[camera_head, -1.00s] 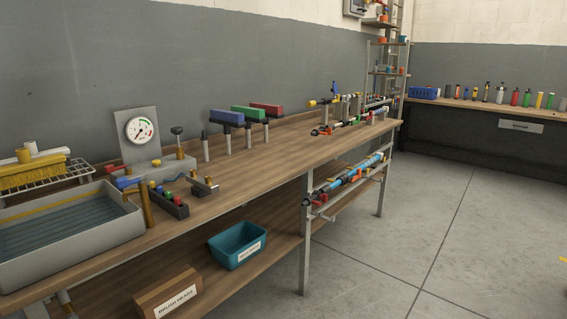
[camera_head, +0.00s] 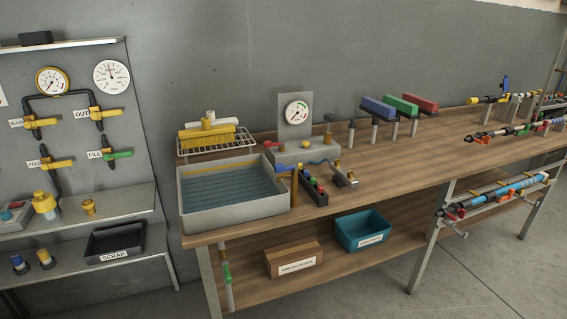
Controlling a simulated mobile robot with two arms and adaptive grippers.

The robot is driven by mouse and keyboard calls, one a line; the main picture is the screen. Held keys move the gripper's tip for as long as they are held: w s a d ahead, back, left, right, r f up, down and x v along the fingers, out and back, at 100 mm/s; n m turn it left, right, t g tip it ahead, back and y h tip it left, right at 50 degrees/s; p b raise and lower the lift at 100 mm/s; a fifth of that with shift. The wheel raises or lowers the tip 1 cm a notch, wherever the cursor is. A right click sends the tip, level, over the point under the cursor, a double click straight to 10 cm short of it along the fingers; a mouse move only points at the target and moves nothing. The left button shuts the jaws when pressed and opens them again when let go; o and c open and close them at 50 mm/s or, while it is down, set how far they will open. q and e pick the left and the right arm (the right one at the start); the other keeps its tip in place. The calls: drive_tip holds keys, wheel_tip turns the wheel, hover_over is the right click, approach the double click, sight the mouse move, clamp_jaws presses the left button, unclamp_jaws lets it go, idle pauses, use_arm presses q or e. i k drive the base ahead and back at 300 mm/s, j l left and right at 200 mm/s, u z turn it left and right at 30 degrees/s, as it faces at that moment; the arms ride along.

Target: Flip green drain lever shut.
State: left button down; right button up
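A small green lever (camera_head: 227,272) sits on a thin pale drain pipe (camera_head: 229,292) that hangs below the left end of the workbench. The lever appears to lie roughly along the pipe, but it is too small to be sure. The grey basin (camera_head: 236,220) stands on the bench above the pipe, with blue ribbed contents inside. Another green lever (camera_head: 120,154) is on the valve labelled FILL on the wall panel at left, pointing sideways to the right. Neither of my grippers is in view.
The wooden workbench (camera_head: 385,150) runs off to the right. Its lower shelf holds a labelled brown box (camera_head: 293,262) and a teal bin (camera_head: 362,230). Metal shelves with a black SCRAP tray (camera_head: 114,242) stand left of the bench. Open floor (camera_head: 490,270) lies at lower right.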

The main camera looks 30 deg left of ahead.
sight(224, 262)
drive_tip(key=u, duration=1.25)
